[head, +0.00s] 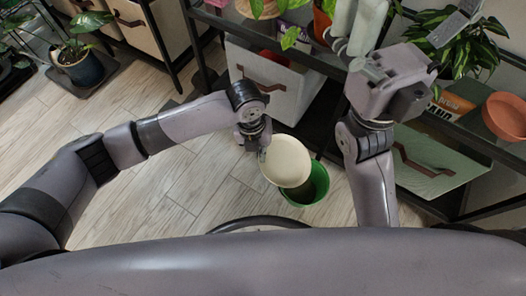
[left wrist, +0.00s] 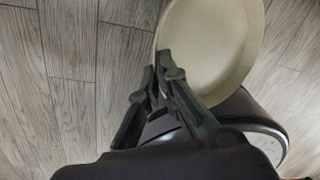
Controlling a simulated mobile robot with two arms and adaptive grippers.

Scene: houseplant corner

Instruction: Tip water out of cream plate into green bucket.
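The cream plate (head: 286,160) is held in the air by my left gripper (head: 262,151), which pinches its left rim. In the left wrist view, the two fingers (left wrist: 162,82) close on the rim of the plate (left wrist: 212,42). The plate's pale inside faces the head camera; I cannot make out water or its exact tilt. The green bucket (head: 316,187) stands on the floor below and right of the plate, which covers part of its opening. Its inside looks dark. My right gripper (head: 388,82) is raised by the shelf, away from plate and bucket; its finger opening is unclear.
A black shelf with a pale bin (head: 275,88), plants, an orange bowl (head: 507,115) and a green bin (head: 432,165) stands right and behind. A potted plant (head: 80,66) stands at upper left. Wooden floor (head: 190,185) is clear left of the bucket.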

